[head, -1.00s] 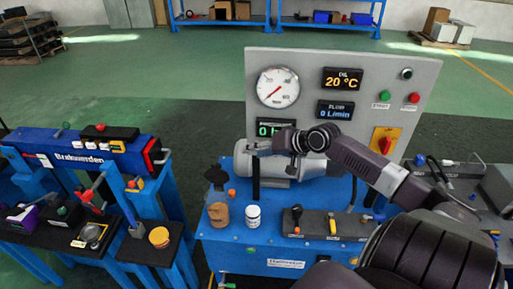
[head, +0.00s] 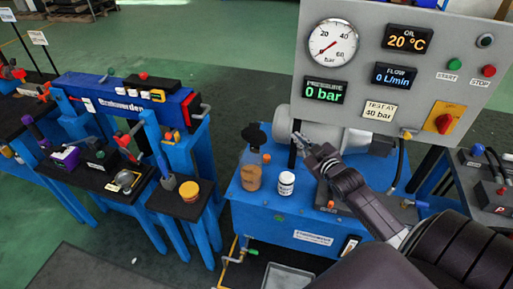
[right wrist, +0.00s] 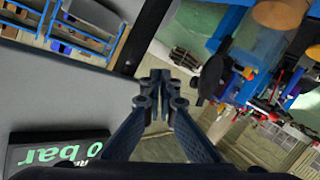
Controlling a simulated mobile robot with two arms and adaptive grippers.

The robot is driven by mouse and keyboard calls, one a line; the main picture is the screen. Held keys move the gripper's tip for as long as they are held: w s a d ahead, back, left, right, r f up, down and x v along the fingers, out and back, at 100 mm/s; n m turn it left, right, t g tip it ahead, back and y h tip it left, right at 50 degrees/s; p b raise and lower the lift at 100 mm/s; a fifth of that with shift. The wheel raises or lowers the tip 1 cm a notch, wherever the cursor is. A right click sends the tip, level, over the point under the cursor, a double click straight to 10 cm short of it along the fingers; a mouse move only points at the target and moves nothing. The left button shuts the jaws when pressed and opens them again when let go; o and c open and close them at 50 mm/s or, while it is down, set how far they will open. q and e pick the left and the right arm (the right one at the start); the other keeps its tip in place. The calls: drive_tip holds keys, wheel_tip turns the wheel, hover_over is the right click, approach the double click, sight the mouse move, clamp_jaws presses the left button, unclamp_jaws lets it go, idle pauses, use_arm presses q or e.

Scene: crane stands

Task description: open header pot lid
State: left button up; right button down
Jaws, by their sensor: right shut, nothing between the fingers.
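A dark disc (right wrist: 212,77) also shows right of the fingers in the right wrist view. My right gripper (head: 297,138) is shut and empty, to the right of the disc and apart from it. Its fingertips (right wrist: 160,88) meet in the wrist view. My left gripper is not in view.
A white jar (head: 286,184) stands right of the brown container. A grey gauge panel (head: 366,73) rises behind the bench, close to my right gripper. A grey motor-like cylinder (head: 325,135) lies behind the gripper. Another blue bench (head: 120,105) stands at left, across a gap.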

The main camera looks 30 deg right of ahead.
drive_tip(key=s+a+f+n+t+y+b, duration=0.1)
drive_tip(key=a+f+n+t+b, duration=0.15)
drive_tip(key=a+n, duration=0.5)
drive_tip(key=s+a+f+n+t+y+b, duration=0.1)
drive_tip(key=s+a+f+n+t+b, duration=0.2)
drive_tip(key=a+n, duration=0.45)
drive_tip(key=g+p, duration=0.1)
approach(250, 133)
drive_tip(key=w+a, duration=0.3)
drive_tip(key=w+d, duration=0.1)
drive_tip(key=w+d+r, duration=0.1)
drive_tip(key=shift+d+n+p, duration=0.3)
drive_tip(key=shift+n+p, duration=0.1)
drive_tip(key=shift+w+d, duration=0.3)
drive_tip(key=shift+d, duration=0.05)
